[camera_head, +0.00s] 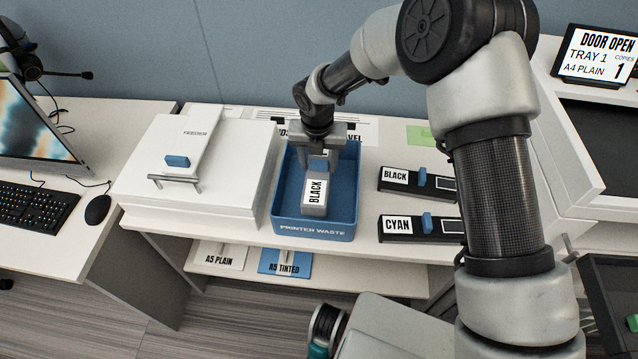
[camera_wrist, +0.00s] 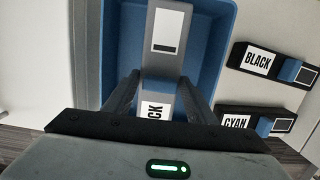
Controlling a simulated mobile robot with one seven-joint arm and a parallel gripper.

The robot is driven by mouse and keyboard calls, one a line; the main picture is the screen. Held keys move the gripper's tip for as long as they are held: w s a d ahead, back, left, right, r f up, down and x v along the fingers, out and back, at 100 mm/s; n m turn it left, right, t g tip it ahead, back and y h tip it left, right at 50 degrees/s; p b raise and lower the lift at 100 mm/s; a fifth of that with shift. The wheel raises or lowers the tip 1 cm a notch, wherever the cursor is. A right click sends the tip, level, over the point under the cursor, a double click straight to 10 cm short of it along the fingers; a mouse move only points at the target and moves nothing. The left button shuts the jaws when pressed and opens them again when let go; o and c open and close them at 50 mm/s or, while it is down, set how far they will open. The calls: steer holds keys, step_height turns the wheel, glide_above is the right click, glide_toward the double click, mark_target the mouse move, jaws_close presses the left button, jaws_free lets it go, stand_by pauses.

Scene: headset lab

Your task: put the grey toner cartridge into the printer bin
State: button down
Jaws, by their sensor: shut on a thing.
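The grey toner cartridge (camera_head: 315,198) has a white label reading BLACK. It is inside the outline of the blue bin marked PRINTER WASTE (camera_head: 312,230) in the head view. My gripper (camera_head: 318,150) is above the bin, pointing down, and is shut on the cartridge. In the wrist view the cartridge (camera_wrist: 165,72) runs between the two fingers (camera_wrist: 158,97), with the blue bin wall (camera_wrist: 222,40) around it. I cannot tell whether the cartridge touches the bin floor. The fingertips are partly hidden.
Two dark cartridges labelled BLACK (camera_head: 398,178) and CYAN (camera_head: 405,226) lie on the shelf right of the bin. A white feeder box (camera_head: 200,190) stands close on the left. A green note (camera_head: 420,135) lies behind. An open printer with a screen (camera_head: 597,55) is at far right.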

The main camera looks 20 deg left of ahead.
mark_target(319, 177)
steer(key=shift+f, duration=3.25)
steer(key=shift+f, duration=0.25)
steer(key=c, duration=0.8)
jaws_free()
steer(key=shift+o, duration=0.2)
steer(key=r, duration=0.4)
steer(key=s+r, duration=0.1)
steer(key=r, duration=0.7)
steer(key=shift+s+d+r, duration=0.15)
steer(key=shift+s+d, duration=0.15)
steer(key=shift+s, duration=0.05)
